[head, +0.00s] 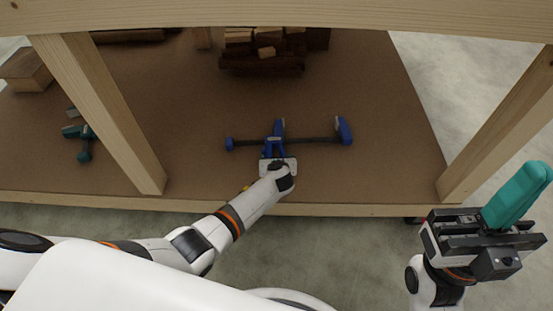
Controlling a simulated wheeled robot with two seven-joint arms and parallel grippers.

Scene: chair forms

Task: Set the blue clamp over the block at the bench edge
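The blue clamp (313,141) lies on the brown lower shelf, its dark bar running left to right and blue parts at both ends and near the middle. My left gripper (275,152) reaches in from the front and is at the clamp's middle blue part. Its fingertips are too small and covered to show whether they are closed on it. My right gripper (484,232) is at the far right, in front of the shelf, shut on a teal object (516,196) that sticks up and to the right. I cannot make out the block at the bench edge.
The lower shelf (200,100) stands under a wooden top beam (300,13), with legs at left (98,112) and right (500,130). A teal tool (84,147) lies at left, near a pale block (27,72). Stacked wood (262,62) sits at the back.

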